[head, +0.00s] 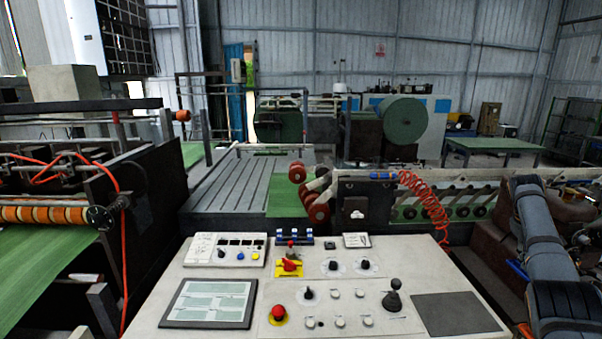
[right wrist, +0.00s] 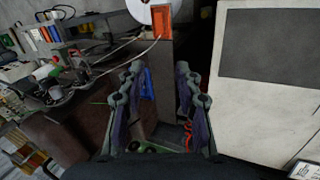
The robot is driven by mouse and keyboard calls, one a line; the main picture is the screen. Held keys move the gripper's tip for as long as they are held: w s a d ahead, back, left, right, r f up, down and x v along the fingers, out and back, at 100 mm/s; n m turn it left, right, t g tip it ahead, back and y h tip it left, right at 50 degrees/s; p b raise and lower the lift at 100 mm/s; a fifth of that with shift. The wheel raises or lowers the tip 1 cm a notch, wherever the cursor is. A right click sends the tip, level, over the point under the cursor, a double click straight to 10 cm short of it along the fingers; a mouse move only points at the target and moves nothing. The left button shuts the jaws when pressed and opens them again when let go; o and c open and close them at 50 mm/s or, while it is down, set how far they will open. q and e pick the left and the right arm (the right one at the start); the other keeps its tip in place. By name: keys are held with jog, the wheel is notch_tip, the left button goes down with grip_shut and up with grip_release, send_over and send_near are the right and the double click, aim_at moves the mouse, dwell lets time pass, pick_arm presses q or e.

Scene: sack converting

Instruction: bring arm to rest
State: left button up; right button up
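My right arm (head: 543,245) stands at the right edge of the head view, beside the control console (head: 205,272). Its gripper cannot be made out there. In the right wrist view my right gripper (right wrist: 159,70) has its two fingers spread apart with nothing held between them. The console's pale top and its dark grey pad (right wrist: 268,44) lie to the right of the fingers in that view. The same pad (head: 455,313) is at the console's right end in the head view. My left arm and gripper are not in view.
The console carries a red emergency button (head: 278,313), a black joystick (head: 393,297) and a screen (head: 209,303). A coiled red hose (head: 425,200) hangs behind it. A machine with green sheet (head: 50,262) stands left. A cluttered bench (right wrist: 60,85) lies left of my right gripper.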

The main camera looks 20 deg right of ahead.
jog(key=s+d+f+n+h, duration=0.1)
jog(key=s+d+f+h, duration=0.15)
jog(key=f, duration=0.45)
jog(key=s+d+f+n+h, duration=0.1)
jog(key=s+d+f, duration=0.15)
jog(key=f, duration=0.35)
jog(key=s+d+f+n+h, duration=0.1)
jog(key=d+f+h, duration=0.1)
jog(key=d+f, duration=0.35)
jog(key=s+a+f+n+t, duration=0.2)
jog(key=s+f+n+t, duration=0.35)
jog(key=s+f, duration=1.05)
jog(key=s+a+f+m+g+y, duration=0.1)
jog(key=s+a+f+y, duration=0.15)
jog(key=a+f, duration=1)
jog(key=s+a+f+m+g+y, duration=0.15)
jog(key=s+a+f, duration=0.25)
jog(key=a+f, duration=0.85)
jog(key=s+a+f+y, duration=0.1)
jog(key=a+f+y, duration=0.1)
jog(key=a, duration=1.4)
jog(key=s+a+f+m+y, duration=0.1)
jog(key=a+f+y, duration=0.2)
jog(key=a, duration=1.3)
jog(key=shift+s+a+f, duration=0.15)
jog(key=shift+s+f, duration=0.1)
